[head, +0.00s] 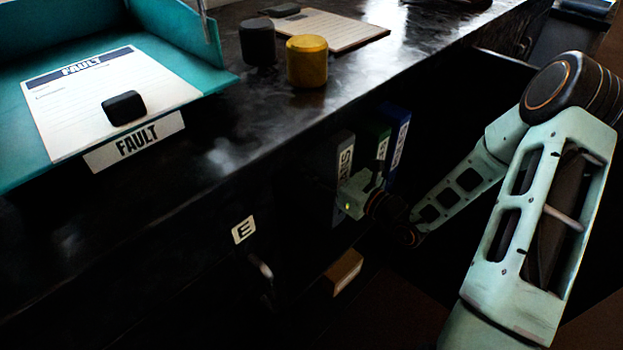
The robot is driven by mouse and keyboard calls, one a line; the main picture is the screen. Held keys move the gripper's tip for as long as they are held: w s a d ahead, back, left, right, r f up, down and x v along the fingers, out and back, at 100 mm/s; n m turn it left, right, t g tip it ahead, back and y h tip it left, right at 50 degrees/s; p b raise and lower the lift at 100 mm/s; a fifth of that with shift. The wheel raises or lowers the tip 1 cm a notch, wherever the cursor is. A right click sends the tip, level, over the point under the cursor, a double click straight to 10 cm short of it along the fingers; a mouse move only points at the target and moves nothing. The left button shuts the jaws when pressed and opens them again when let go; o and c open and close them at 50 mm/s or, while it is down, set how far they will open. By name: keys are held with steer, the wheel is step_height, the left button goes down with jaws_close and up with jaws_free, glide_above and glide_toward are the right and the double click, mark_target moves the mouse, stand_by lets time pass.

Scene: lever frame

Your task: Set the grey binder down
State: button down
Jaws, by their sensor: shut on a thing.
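The grey binder (345,148) stands roughly upright below the dark counter, at the left of a green binder and a blue binder. Lettering runs down its spine, only partly legible. My gripper (347,192) is at its lower part and shut on it. The fingertips and the binder's lower end are dark and partly hidden, so I cannot tell whether its base touches anything.
The green binder (379,143) and blue binder (398,143) stand close on the right. Below are an orange-brown block (343,272) and a handle (262,267) by an E label (243,230). The counter (215,160) overhangs; on it are a teal FAULT tray (212,88) and a yellow cylinder (307,62).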

steer(key=shift+f+b, duration=0.7)
steer(key=shift+f, duration=1.2)
steer(key=c, duration=1.1)
jaws_free()
steer(key=shift+c, duration=0.2)
steer(key=p+v, duration=0.2)
steer(key=v, duration=1)
